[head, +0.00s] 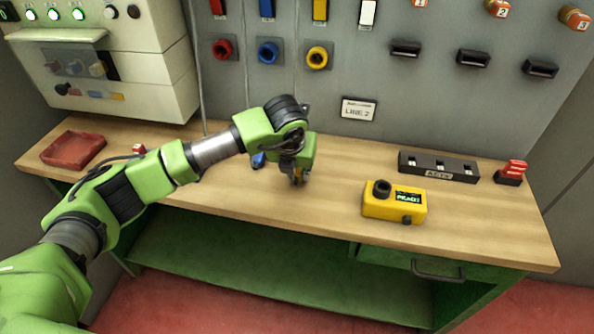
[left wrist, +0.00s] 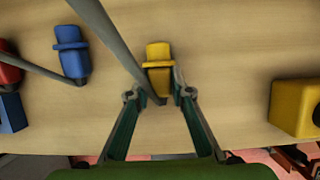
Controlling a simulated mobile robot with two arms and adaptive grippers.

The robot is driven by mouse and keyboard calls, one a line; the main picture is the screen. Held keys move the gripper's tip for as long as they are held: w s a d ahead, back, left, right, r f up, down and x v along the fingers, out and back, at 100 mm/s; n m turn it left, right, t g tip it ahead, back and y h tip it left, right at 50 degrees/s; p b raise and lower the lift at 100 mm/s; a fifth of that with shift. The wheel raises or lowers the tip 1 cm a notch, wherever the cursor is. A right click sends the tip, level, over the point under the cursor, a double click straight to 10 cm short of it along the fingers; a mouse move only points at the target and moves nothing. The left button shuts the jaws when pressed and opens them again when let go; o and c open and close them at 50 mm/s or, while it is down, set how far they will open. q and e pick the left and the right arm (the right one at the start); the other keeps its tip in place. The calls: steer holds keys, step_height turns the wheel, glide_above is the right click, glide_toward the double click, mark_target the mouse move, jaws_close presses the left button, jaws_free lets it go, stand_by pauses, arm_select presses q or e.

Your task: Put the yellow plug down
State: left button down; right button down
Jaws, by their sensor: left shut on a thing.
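The yellow plug (left wrist: 158,55) is at the fingertips of my left gripper (left wrist: 160,95) in the left wrist view, with a finger on each side of its lower end. In the head view, my left gripper (head: 296,173) points down close over the wooden bench, and a little of the yellow plug (head: 301,174) shows by the fingers. The gripper is shut on the plug. I cannot tell whether the plug touches the bench top. My right gripper is in neither view.
A blue plug (left wrist: 72,55) lies left of the yellow one, with a red plug (left wrist: 8,70) beyond. A yellow box with a display (head: 395,201) and a black block (head: 438,166) stand to the right. A red tray (head: 73,149) is at far left. Bench between gripper and yellow box is clear.

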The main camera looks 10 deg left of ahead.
arm_select(q)
steer(key=c, duration=1.8)
jaws_free()
steer(key=shift+r+p, duration=0.2)
steer(key=shift+p, duration=0.2)
steer(key=shift+s+r, duration=0.1)
steer(key=shift+r, duration=0.2)
steer(key=b+v, duration=0.2)
steer(key=v, duration=0.9)
steer(key=shift+r+b, duration=0.15)
steer(key=shift+b, duration=0.25)
